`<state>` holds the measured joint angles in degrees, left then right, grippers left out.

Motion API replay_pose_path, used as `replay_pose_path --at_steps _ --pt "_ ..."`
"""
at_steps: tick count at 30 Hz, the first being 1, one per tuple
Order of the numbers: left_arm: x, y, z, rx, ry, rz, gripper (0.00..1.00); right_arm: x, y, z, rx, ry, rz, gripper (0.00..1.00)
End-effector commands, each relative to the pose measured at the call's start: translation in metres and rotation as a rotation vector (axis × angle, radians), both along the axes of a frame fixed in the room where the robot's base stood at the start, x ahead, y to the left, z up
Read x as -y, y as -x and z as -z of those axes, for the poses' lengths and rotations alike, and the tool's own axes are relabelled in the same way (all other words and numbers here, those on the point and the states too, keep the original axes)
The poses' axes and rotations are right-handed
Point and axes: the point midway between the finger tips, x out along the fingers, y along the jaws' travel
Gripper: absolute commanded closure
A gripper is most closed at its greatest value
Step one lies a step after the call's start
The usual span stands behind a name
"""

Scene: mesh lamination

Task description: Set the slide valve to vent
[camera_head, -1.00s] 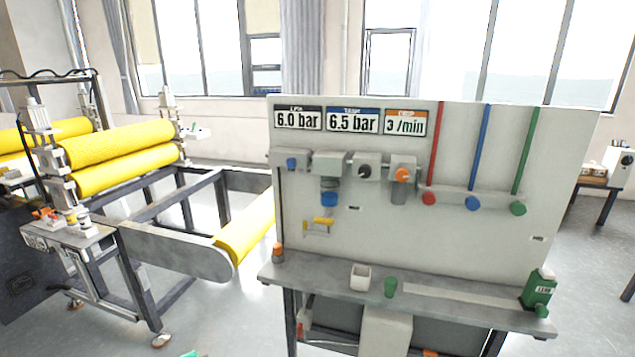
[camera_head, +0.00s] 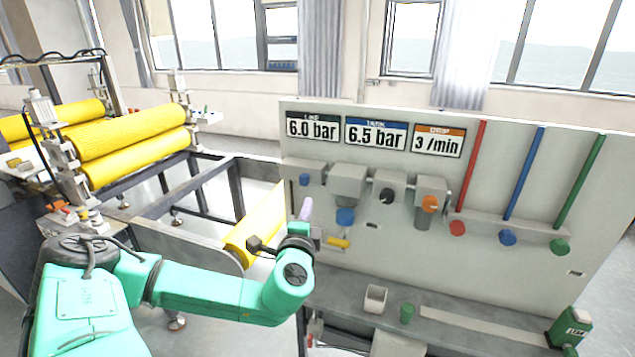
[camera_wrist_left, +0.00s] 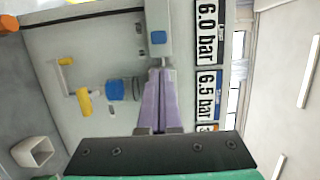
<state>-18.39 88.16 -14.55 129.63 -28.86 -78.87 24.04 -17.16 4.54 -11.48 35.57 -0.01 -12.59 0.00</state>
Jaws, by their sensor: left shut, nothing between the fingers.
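A small grey block with a blue square slider (camera_head: 304,180) sits at the upper left of the upright panel (camera_head: 520,260); it looks like the slide valve, but no vent marking is readable. The blue slider also shows in the left wrist view (camera_wrist_left: 158,37). My left gripper (camera_head: 306,207) is in front of the panel's left edge, just below that block. Its lilac fingers (camera_wrist_left: 161,73) are together and empty, with the tips pointing at the block; I cannot tell if they touch it. My right gripper is not in view.
Yellow rollers (camera_head: 130,158) stand left.

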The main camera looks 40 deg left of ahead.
Motion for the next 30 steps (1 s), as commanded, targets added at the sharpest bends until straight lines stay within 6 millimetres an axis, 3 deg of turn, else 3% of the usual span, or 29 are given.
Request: replay_pose_path --at_steps 5,10,17,18,21,30 --pt "-0.002 -0.003 0.003 0.001 0.000 -0.001 1.00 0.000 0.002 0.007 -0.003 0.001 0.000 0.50" --pt "-0.014 -0.020 0.010 0.006 0.001 -0.003 1.00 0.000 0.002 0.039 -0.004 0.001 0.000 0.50" --pt "-0.029 -0.043 0.005 0.007 0.006 -0.002 1.00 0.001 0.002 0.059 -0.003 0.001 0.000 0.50" --pt "-0.035 -0.050 -0.005 0.005 0.008 -0.007 1.00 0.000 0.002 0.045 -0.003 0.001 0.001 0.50" --pt "-0.044 -0.066 -0.005 0.002 0.006 -0.003 1.00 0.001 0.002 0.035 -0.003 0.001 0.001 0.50" --pt "-0.056 -0.084 0.000 -0.002 0.000 -0.001 1.00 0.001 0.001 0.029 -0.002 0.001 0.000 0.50"
